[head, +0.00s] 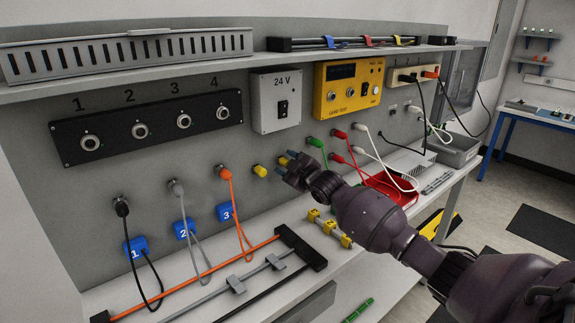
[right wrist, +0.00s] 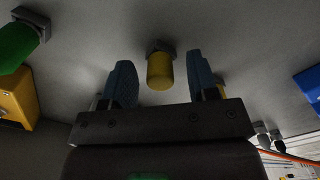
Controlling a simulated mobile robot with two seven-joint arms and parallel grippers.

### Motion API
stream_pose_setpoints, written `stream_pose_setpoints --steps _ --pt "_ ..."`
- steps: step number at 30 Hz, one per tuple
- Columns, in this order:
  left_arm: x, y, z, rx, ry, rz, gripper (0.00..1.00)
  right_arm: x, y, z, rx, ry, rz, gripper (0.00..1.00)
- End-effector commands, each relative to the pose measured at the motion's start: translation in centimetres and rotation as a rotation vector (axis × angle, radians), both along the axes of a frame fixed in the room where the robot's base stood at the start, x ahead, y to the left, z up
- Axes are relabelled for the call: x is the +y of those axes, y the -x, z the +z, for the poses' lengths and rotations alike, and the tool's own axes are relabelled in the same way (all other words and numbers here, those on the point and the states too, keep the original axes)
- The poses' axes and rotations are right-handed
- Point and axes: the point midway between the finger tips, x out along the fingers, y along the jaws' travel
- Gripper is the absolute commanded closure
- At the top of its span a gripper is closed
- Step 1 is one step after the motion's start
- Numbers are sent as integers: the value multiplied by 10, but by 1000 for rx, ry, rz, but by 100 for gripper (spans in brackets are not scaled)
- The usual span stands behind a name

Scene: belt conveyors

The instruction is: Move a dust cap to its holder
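Two yellow dust caps sit on the grey wall panel. The left one (head: 260,171) stands clear in the head view; the right one (head: 283,160) is partly hidden by my right gripper (head: 293,170). In the right wrist view, a yellow cap (right wrist: 160,71) on a dark hex fitting lies between the blue fingertips of my right gripper (right wrist: 160,82). The fingers are apart, with a gap on each side of it. Another yellow cap (right wrist: 221,90) shows partly behind the right finger. Yellow numbered blocks (head: 329,226), possibly the holder, stand on the bench. My left gripper is out of view.
A green plug (head: 316,142) and red and white plugs are to the right of the gripper. A red tray (head: 396,188) lies on the bench. Black, grey and orange cables hang at left by blue numbered tags (head: 184,229). A shelf (head: 220,64) runs above.

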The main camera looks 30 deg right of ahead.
Motion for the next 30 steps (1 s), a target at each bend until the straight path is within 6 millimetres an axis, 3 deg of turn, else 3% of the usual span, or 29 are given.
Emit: stream_pose_setpoints --steps 8,13,30 --pt "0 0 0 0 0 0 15 0 1 0 1 0 -1 46" --pt "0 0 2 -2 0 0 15 -1 11 0 1 0 -1 46" --pt "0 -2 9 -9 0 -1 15 -8 94 0 1 1 -1 46"
